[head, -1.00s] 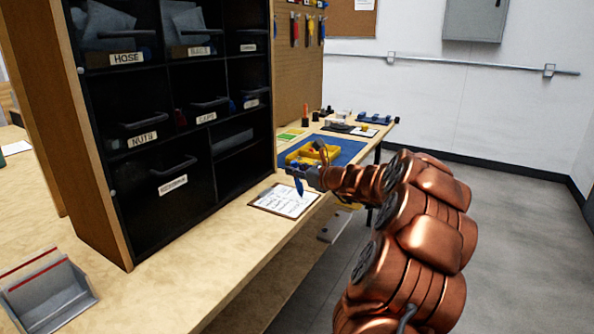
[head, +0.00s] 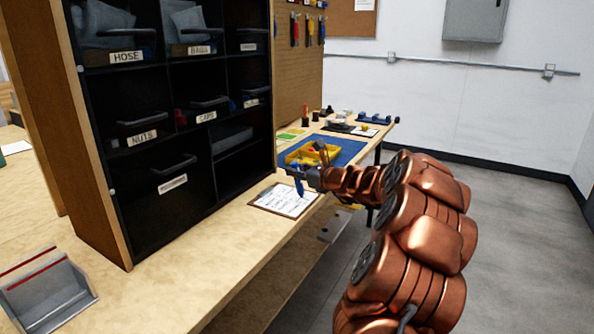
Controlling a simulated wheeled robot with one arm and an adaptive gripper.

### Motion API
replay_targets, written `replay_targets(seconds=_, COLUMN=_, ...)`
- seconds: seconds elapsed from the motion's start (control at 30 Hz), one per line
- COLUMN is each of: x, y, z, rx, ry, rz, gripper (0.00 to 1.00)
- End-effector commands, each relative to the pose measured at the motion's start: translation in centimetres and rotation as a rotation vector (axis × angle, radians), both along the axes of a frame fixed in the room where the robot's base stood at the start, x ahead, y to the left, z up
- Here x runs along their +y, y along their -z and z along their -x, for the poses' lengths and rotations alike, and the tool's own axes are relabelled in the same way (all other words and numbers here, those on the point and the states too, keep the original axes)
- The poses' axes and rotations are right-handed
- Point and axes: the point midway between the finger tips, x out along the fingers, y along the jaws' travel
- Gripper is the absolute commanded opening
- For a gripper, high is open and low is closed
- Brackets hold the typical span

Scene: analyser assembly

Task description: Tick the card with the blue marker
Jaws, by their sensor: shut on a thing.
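The card (head: 284,200) is a white sheet with dark writing on a brown board, lying flat near the front edge of the workbench. My gripper (head: 300,176) is above the card's far right part, shut on the blue marker (head: 300,188). The marker points down, close over the card. I cannot tell whether its tip touches the sheet. The writing is too small to read, and no tick can be made out.
A black cabinet of labelled bins (head: 180,110) stands left of the card. Behind my gripper are a blue mat (head: 350,150) and a yellow tray (head: 303,155). A grey open bin (head: 45,290) sits at the near left. Bare bench (head: 190,270) lies in front of the card.

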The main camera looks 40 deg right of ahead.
Motion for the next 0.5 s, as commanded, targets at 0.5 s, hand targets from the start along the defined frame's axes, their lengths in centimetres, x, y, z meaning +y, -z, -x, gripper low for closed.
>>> replay_targets(seconds=0.5, x=-0.01, y=0.51, z=0.0, rx=0.0, ry=0.0, rz=0.0, gripper=0.0)
